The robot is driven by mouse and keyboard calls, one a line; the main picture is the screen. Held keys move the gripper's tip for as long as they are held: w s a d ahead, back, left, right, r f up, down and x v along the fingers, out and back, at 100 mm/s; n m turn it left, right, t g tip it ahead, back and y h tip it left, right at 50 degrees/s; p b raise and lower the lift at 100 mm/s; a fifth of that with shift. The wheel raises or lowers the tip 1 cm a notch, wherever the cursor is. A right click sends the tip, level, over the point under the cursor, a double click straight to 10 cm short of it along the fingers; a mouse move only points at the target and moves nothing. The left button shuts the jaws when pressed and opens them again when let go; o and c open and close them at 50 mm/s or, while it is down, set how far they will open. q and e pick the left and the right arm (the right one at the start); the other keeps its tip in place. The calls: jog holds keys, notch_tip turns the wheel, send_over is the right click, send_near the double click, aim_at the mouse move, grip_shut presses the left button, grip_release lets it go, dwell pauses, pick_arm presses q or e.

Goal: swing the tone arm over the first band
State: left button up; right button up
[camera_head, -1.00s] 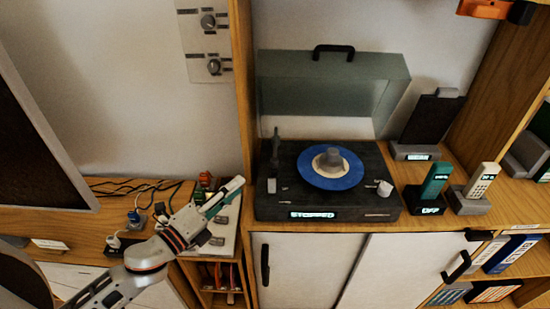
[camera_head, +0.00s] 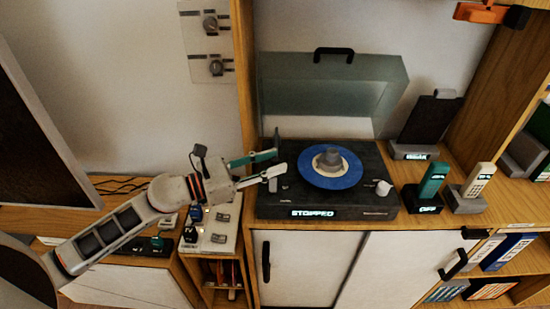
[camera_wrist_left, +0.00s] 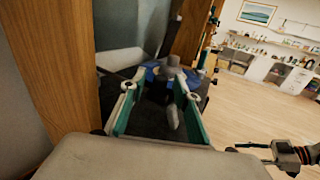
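The dark turntable (camera_head: 350,207) stands on the wooden cabinet, and its display reads STOPPED. A blue record (camera_head: 350,178) with a pale label lies on the platter, with a grey weight (camera_head: 331,155) at its middle. The grey tone arm (camera_head: 277,143) is at the deck's left side, partly hidden by my fingers. My left gripper (camera_head: 270,164) is open at that side, its fingers apart around the tone arm's area. In the left wrist view (camera_wrist_left: 160,92), a grey piece shows between the fingers. Part of my right gripper seems to show at that view's lower right; its fingers are unclear.
The translucent lid (camera_head: 330,85) stands raised behind the deck. A white knob (camera_head: 383,188) is at its right. Teal (camera_head: 432,182) and cream (camera_head: 478,180) handsets stand on docks further right. A wooden upright (camera_head: 243,90) is left of the deck.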

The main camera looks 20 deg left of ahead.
pick_arm(q)
jog(key=shift+w+d, duration=0.45)
jog(key=shift+d, duration=0.1)
grip_shut()
